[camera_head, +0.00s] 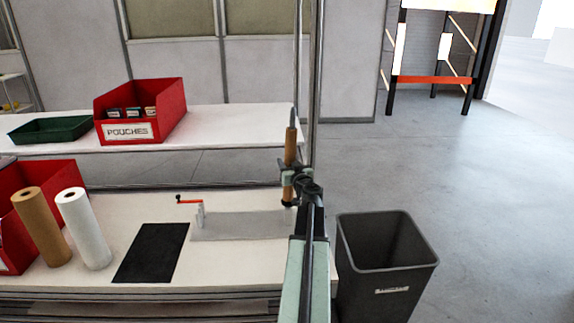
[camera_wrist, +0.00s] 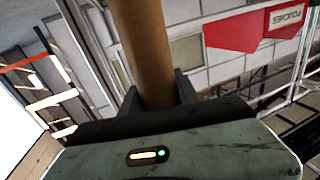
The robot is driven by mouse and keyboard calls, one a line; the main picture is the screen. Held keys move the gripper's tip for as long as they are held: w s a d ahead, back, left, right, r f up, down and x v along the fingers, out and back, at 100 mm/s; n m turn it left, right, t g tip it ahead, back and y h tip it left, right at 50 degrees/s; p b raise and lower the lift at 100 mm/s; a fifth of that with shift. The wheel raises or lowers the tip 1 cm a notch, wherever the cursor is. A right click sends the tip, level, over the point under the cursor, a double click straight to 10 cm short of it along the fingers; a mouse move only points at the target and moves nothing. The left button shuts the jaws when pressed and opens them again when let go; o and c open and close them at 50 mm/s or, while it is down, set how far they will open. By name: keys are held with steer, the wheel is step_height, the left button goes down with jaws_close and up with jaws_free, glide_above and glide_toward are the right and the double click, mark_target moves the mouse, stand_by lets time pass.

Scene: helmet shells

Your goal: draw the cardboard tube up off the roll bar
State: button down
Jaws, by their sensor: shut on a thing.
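The brown cardboard tube (camera_head: 290,148) stands upright at the right end of the bench. The grey tip of the roll bar (camera_head: 293,117) sticks out above the tube's top, so the tube appears to be around the bar. My gripper (camera_head: 293,174) is shut on the tube's lower part. In the wrist view the tube (camera_wrist: 143,45) runs up between the two dark fingers of my gripper (camera_wrist: 155,92). The tube's lower end shows just below my gripper, near a grey plate (camera_head: 240,223). The bar's foot is mostly hidden by my arm.
A small crank with a red handle (camera_head: 188,199) stands at the plate's left. A black mat (camera_head: 152,252), a white roll (camera_head: 84,230) and a brown roll (camera_head: 42,228) are further left. A grey bin (camera_head: 388,262) stands right of the bench. A red pouches box (camera_head: 165,110) sits behind.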

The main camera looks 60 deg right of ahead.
steer(key=shift+s+d+r+p, duration=0.1)
steer(key=shift+r+p, duration=3.1)
steer(key=shift+r, duration=0.15)
steer(key=shift+s+d+r+p, duration=0.1)
steer(key=shift+r+p, duration=3.05)
steer(key=shift+r, duration=0.2)
step_height(320, 180, up, 14)
steer(key=p, duration=1.4)
steer(key=shift+s, duration=0.15)
steer(key=shift+d, duration=0.1)
step_height(320, 180, up, 13)
steer(key=p, duration=1.3)
glide_above(289, 129)
steer(key=d, duration=0.2)
steer(key=shift+a+f, duration=0.1)
steer(key=shift+f, duration=0.15)
